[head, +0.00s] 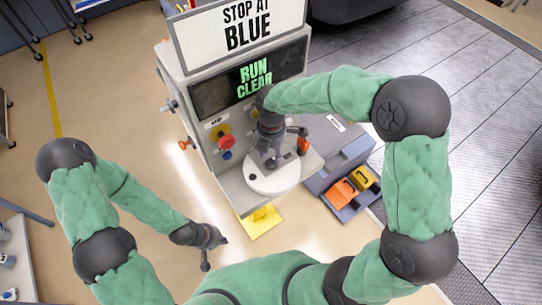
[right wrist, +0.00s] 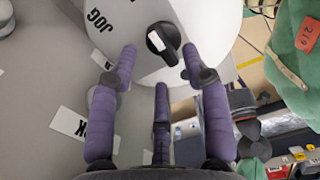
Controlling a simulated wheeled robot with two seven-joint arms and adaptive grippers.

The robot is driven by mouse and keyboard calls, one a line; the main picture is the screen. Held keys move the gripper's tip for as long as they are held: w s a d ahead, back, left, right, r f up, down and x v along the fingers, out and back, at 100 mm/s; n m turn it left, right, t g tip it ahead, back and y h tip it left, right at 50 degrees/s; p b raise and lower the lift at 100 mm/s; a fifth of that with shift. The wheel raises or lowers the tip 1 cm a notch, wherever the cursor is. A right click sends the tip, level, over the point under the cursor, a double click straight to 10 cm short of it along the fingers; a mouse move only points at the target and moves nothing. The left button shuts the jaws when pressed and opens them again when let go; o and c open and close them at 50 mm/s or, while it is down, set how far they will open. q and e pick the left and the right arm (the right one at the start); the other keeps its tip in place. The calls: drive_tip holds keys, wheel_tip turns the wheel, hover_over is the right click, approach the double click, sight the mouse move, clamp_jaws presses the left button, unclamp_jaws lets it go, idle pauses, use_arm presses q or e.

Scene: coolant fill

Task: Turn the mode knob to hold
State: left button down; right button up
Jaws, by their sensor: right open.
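The mode knob, a black knob with a white mark (right wrist: 163,40), sits on a round white plate (right wrist: 205,50) in the right wrist view. A JOG label (right wrist: 101,20) is printed to its left. My right gripper (right wrist: 158,75) is open, its purple fingers spread on either side just short of the knob, with no visible contact. In the head view my right gripper (head: 270,150) is over the white round plate (head: 275,180) and hides the knob. I see no hold label. My left gripper (head: 205,258) hangs low at left, away from the machine; its finger state is unclear.
The grey machine (head: 232,180) carries a "STOP AT BLUE" sign (head: 243,25) and a "RUN CLEAR" display (head: 250,80). A red button (head: 227,142) and an orange knob (head: 303,145) flank my right gripper. A grey bin (head: 345,165) with orange and yellow items stands right.

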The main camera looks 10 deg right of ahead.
drive_tip(key=shift+f, duration=1.65)
clamp_jaws()
